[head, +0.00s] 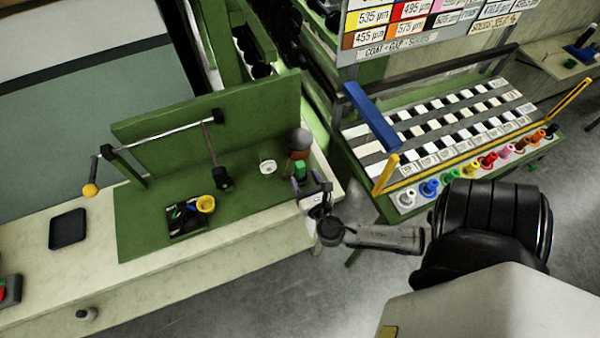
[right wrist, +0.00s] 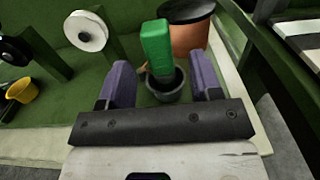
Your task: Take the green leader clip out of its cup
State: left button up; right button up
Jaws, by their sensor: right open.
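The green leader clip (head: 300,170) stands at the right end of the green bench board. In the right wrist view the clip (right wrist: 157,48) rises, slightly tilted, out of a small dark grey cup (right wrist: 178,84). Its lower end is hidden inside the cup. My right gripper (head: 309,188) is open, just in front of the clip. In the right wrist view its two purple fingers (right wrist: 160,84) stand apart, one on each side of the clip and cup, with visible gaps and nothing gripped. My left gripper is not in view.
A copper-brown pot (right wrist: 188,38) stands close behind the clip. A white reel (head: 267,167) stands to the left. A dark tray (head: 187,232) and a yellow cup (head: 205,204) lie farther left. A sloped rack (head: 408,180) with coloured spools is at right.

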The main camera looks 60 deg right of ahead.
aim_at(302, 173)
jog(key=shift+x, duration=2.85)
jog(key=shift+c, duration=1)
jog(key=c, duration=0.8)
jog(key=shift+c, duration=0.2)
